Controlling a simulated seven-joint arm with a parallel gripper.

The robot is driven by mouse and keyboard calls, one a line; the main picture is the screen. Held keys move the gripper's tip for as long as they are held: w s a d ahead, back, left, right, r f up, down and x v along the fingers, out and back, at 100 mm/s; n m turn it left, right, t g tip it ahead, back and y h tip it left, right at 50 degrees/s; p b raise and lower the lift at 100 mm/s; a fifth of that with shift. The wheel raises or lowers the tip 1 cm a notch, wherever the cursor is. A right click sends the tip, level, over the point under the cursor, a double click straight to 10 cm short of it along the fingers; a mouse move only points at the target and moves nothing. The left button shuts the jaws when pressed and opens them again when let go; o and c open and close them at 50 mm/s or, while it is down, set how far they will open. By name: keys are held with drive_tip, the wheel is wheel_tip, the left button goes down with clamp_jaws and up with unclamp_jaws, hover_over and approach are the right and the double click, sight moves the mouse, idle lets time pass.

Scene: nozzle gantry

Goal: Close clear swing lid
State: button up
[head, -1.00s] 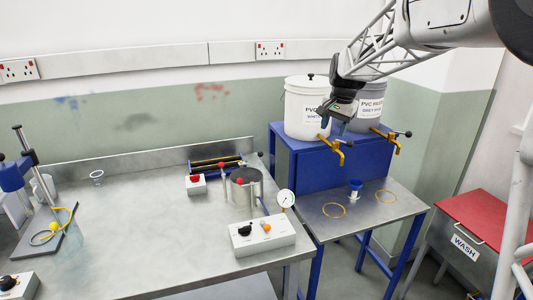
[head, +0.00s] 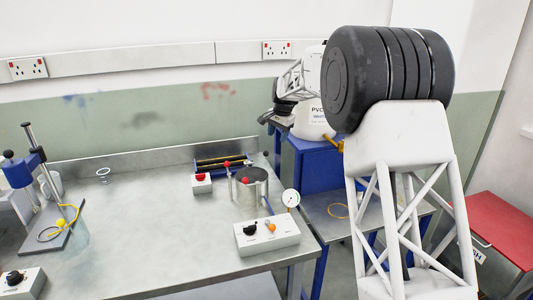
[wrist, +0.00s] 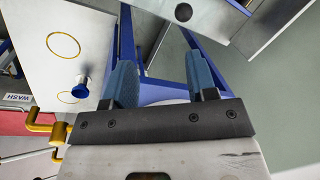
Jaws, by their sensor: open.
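A faint clear panel (head: 76,236), which may be the clear swing lid, stands beside the left stand (head: 60,232) on the steel bench in the head view. A yellow ball (head: 61,222) is next to it. I cannot make out its hinge or exact angle. In the wrist view my gripper (wrist: 162,76) is open, with two blue fingers wide apart and nothing between them. My arm hides much of the right side.
The middle of the bench is clear. Yellow taps (wrist: 42,122) and a blue cup (wrist: 80,88) show in the wrist view.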

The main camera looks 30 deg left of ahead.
sight(267, 152)
drive_tip(key=a, duration=0.1)
drive_tip(key=a+f, duration=0.2)
drive_tip(key=a, duration=0.1)
drive_tip(key=shift+w+f, duration=0.1)
drive_tip(key=shift+w, duration=0.1)
drive_tip(key=shift+w+a+f, duration=0.1)
drive_tip(key=shift+a+f, duration=0.15)
drive_tip(key=shift+f, duration=1.05)
drive_tip(key=shift+s+a+f, duration=0.1)
drive_tip(key=shift+a+f, duration=0.1)
drive_tip(key=shift+f, duration=1.05)
drive_tip(key=shift+w+a+f, duration=0.1)
drive_tip(key=shift+a+f, duration=0.15)
drive_tip(key=shift+f, duration=1.05)
clamp_jaws()
